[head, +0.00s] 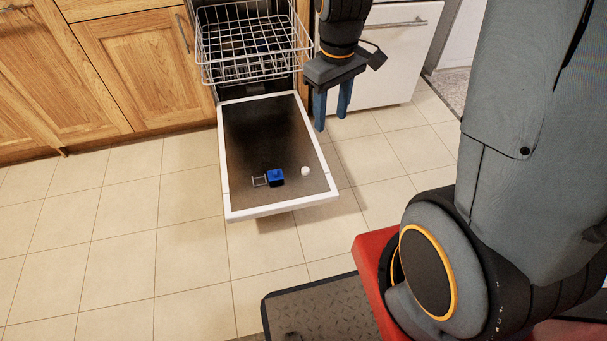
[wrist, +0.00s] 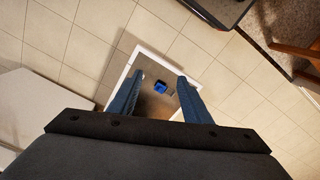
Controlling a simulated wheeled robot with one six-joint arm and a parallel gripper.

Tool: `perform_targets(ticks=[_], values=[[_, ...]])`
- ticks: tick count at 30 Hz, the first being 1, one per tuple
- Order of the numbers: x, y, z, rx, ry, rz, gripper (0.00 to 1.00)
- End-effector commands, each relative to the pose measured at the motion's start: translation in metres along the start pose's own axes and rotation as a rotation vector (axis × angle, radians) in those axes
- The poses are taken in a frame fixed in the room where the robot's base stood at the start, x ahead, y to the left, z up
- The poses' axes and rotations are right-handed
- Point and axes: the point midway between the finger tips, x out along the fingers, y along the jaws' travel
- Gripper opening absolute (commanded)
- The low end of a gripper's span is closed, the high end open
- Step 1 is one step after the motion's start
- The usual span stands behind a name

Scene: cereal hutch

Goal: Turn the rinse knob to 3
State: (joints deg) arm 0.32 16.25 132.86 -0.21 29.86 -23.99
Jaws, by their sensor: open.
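The open dishwasher door (head: 255,130) lies lowered with its dark inner face up. A small white round knob (head: 305,171) stands on it near the front right, likely the rinse knob; its mark or number is too small to read. A blue box (head: 276,177) and a small grey frame (head: 259,181) sit to its left. My gripper (head: 331,120) points down above the door's right side, open and empty, apart from the knob. In the wrist view, the blue box (wrist: 160,87) shows between the open fingers (wrist: 160,76); I cannot make out the white knob there.
A wire rack (head: 252,50) stands pulled out over the door's back part, left of my gripper. Wooden cabinets (head: 130,60) are at the left and a white appliance (head: 395,45) is behind my gripper. The tiled floor (head: 185,230) before the door is clear.

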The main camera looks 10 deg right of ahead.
Motion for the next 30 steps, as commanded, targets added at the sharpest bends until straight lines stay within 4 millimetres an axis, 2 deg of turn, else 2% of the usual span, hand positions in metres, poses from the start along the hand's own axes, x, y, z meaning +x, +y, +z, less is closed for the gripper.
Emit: perform_targets(ticks=[1,14,24,27,30], values=[[0.029,0.005,-0.013,-0.032,-0.002,-0.001,0.44],[0.185,0.039,-0.097,-0.326,-0.003,0.002,0.44],[0.314,0.064,-0.155,-0.553,-0.006,0.003,0.44],[0.344,0.069,-0.168,-0.609,-0.005,0.004,0.44],[0.367,0.073,-0.178,-0.652,-0.005,0.005,0.44]])
